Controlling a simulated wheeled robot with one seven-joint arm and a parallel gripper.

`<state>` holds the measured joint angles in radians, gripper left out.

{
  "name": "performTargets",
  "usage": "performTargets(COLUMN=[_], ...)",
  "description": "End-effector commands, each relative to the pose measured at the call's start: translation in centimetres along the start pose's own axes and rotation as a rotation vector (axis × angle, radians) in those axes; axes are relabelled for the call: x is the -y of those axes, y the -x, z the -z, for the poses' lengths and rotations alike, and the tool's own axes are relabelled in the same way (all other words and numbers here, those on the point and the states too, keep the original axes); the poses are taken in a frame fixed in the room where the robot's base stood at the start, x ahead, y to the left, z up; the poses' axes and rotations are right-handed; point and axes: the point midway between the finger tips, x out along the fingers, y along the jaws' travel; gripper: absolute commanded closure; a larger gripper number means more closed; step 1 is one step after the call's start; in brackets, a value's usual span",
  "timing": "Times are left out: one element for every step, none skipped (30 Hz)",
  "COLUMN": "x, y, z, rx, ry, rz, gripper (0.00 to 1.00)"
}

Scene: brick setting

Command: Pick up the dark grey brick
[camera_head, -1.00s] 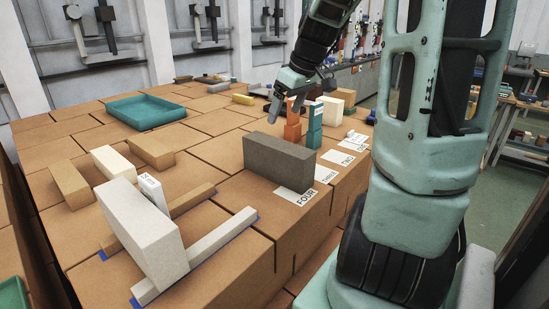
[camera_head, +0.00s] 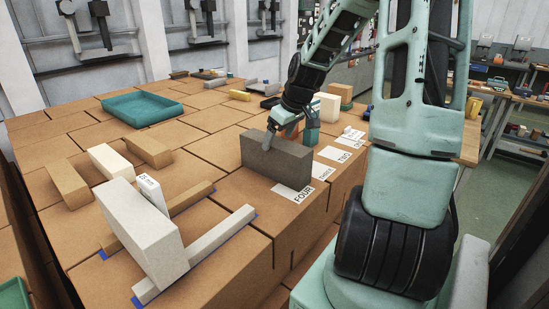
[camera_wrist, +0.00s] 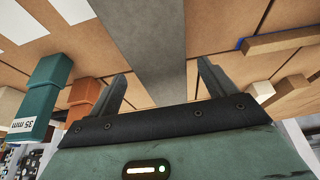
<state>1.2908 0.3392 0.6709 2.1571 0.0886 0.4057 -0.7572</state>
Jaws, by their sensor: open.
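The dark grey brick (camera_head: 277,158) stands on its long edge on the cardboard-brown block table (camera_head: 226,222), just behind the card reading FOUR (camera_head: 293,193). My gripper (camera_head: 271,134) is over the brick's top, near its left half in the head view. In the wrist view the brick (camera_wrist: 148,40) runs up between the two fingers of my open gripper (camera_wrist: 163,88), with a gap on each side. The head view does not show clearly how far the fingertips reach down beside the brick.
A teal block (camera_wrist: 37,100) and an orange block (camera_wrist: 84,98) stand close by in the wrist view. A large white brick (camera_head: 143,231) rests on rails at the front left.

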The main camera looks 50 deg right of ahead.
Motion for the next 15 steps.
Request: performTargets(x=[0.1,0.1,0.1,0.2,0.2,0.3,0.3,0.3,0.3,0.3,0.2,0.2,0.2,0.2,0.2], y=[-0.2,-0.4,-0.7,-1.0,-1.4,-1.9,-2.4,-2.8,-3.3,-3.8,-4.1,-4.6,-4.8,-5.0,-5.2], z=[0.0,0.1,0.2,0.2,0.3,0.4,0.5,0.5,0.6,0.5,0.5,0.5,0.5,0.5,0.5], rx=[0.0,0.001,0.001,0.002,0.002,0.002,0.002,0.003,0.002,0.002,0.002,0.001,0.001,0.001,0.0], ry=[0.0,0.0,0.001,0.002,0.002,0.001,0.003,0.002,0.002,0.001,0.001,0.002,0.001,0.001,0.001], rz=[0.002,0.003,0.004,0.004,0.005,0.006,0.006,0.005,0.005,0.005,0.004,0.004,0.003,0.002,0.002], gripper=[0.16,0.16,0.16,0.16,0.16,0.16,0.16,0.16,0.16,0.16,0.16,0.16,0.16,0.16,0.16])
